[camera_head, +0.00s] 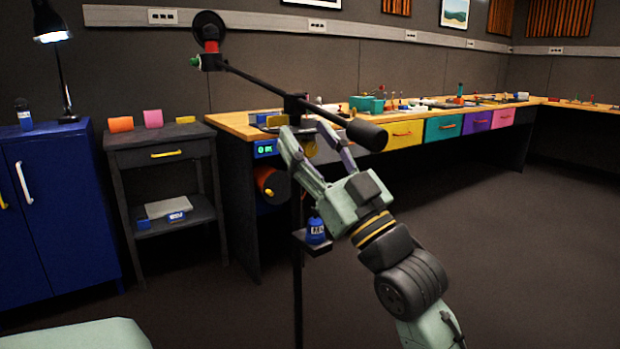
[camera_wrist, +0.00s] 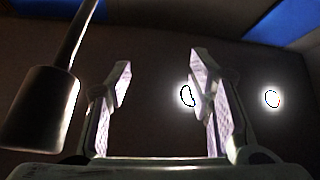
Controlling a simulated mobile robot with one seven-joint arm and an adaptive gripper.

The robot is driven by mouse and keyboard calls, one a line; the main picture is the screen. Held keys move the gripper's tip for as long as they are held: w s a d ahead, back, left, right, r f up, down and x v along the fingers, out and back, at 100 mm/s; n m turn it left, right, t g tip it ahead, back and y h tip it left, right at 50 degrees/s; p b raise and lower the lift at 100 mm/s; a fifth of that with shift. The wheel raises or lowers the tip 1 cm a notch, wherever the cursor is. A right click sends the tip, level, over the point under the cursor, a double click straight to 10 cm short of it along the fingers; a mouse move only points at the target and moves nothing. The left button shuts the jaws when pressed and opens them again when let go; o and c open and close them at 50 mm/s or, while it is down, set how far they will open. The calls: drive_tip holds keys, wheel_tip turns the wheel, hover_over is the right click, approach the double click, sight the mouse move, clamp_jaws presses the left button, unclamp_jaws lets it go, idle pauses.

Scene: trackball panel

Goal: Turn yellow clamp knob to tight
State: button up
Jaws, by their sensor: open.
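A black boom stand has a thin upright pole (camera_head: 297,265), a slanted boom (camera_head: 258,82) and a black clamp block (camera_head: 294,106) where they meet. A small yellow patch (camera_head: 309,147) just below the clamp, between my fingers, may be the yellow clamp knob; it is partly hidden and I cannot read its turn. My gripper (camera_head: 305,132) is open, with its fingertips near the clamp. In the wrist view, my gripper (camera_wrist: 160,68) is open with nothing between its fingers, and no yellow knob shows.
The boom's thick black cylinder end (camera_head: 367,134) is close above my gripper and shows at left in the wrist view (camera_wrist: 40,115). A blue bottle (camera_head: 316,230) stands on a small shelf on the pole. A wooden workbench (camera_head: 236,124) is behind. Floor at right is clear.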

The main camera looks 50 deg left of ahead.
sight(312, 150)
drive_tip(key=w+f+m+t+h+b, duration=0.2)
drive_tip(key=w+f+m+h+b, duration=0.1)
drive_tip(key=w+f, duration=0.65)
drive_tip(key=x, duration=0.7)
drive_tip(key=p+x, duration=0.1)
drive_tip(key=x, duration=0.2)
drive_tip(key=shift+s+a, duration=0.3)
drive_tip(key=shift+a, duration=0.1)
clamp_jaws()
